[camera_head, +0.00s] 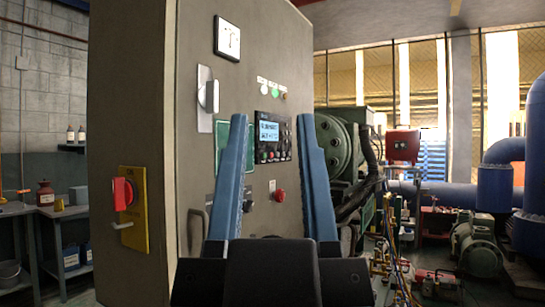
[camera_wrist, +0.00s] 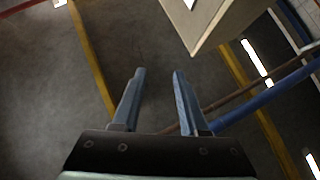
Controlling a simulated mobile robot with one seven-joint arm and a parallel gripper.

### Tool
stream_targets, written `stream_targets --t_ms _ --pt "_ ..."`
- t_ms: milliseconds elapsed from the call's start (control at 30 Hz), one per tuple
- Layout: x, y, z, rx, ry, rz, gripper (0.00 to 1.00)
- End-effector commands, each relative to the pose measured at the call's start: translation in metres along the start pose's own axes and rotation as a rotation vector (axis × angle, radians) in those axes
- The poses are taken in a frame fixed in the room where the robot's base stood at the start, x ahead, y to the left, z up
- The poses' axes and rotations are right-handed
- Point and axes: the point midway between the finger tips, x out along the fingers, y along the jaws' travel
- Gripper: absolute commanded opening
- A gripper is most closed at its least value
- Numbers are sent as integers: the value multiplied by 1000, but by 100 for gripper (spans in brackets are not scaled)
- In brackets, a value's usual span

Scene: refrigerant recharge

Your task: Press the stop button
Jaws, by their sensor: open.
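The grey control cabinet (camera_head: 205,40) stands ahead in the head view. A controller panel (camera_head: 272,113) on its face has a lit blue screen and several small buttons, some red. Below it is a round red push button (camera_head: 279,196); I cannot read which button is labelled stop. My gripper (camera_head: 271,118) is open and empty, its two blue fingers pointing up in front of the cabinet and framing the panel. The wrist view also shows my gripper (camera_wrist: 159,71) open, over the floor, with a pale cabinet corner beyond; no button shows there.
A red rotary switch (camera_head: 122,194) on a yellow plate is on the cabinet's left side. A green compressor (camera_head: 340,146) and blue pipes (camera_head: 495,185) stand to the right. A workbench (camera_head: 50,212) is at the left. Bare floor (camera_wrist: 60,90) shows in the wrist view.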

Motion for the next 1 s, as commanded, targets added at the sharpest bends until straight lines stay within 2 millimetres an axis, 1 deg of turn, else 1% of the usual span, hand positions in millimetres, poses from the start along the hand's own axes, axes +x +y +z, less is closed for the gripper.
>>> stream_targets --t_ms 33,167,200,233,1000 --pt "0 0 0 0 0 0 32" --pt "0 0 0 0 0 0 9" --pt "0 0 0 0 0 0 1" --pt "0 0 0 0 0 0 0" --pt "0 0 0 0 -1 0 0"
